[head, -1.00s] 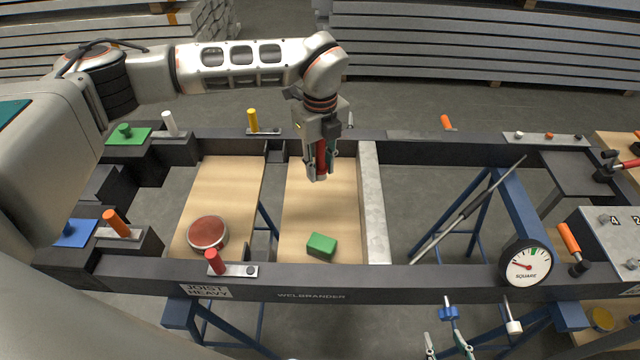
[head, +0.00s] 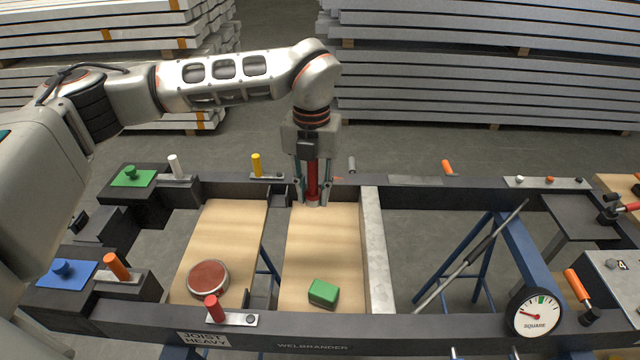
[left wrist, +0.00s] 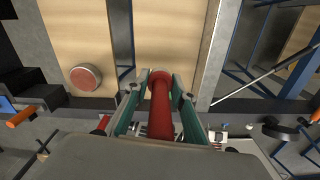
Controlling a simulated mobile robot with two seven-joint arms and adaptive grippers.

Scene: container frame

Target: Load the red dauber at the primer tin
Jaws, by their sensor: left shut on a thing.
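My left gripper (head: 313,194) is shut on the red dauber (head: 312,180), which hangs roughly upright over the back of the right-hand wooden board. In the left wrist view the dauber (left wrist: 161,105) lies between the two fingers (left wrist: 158,92), its round end pointing away from the wrist. The primer tin (head: 208,278), a round shallow tin with a red-brown top, stands on the left-hand board near the front rail. It also shows in the left wrist view (left wrist: 85,77). The dauber is apart from the tin, behind it and to its right. My right gripper is out of view.
A green block (head: 323,293) lies on the right-hand board (head: 300,245). A short red peg (head: 213,308) stands on the front rail (head: 390,328) by the tin. A grey beam (head: 373,235) borders the board's right side. A dial (head: 534,313) sits at the front right.

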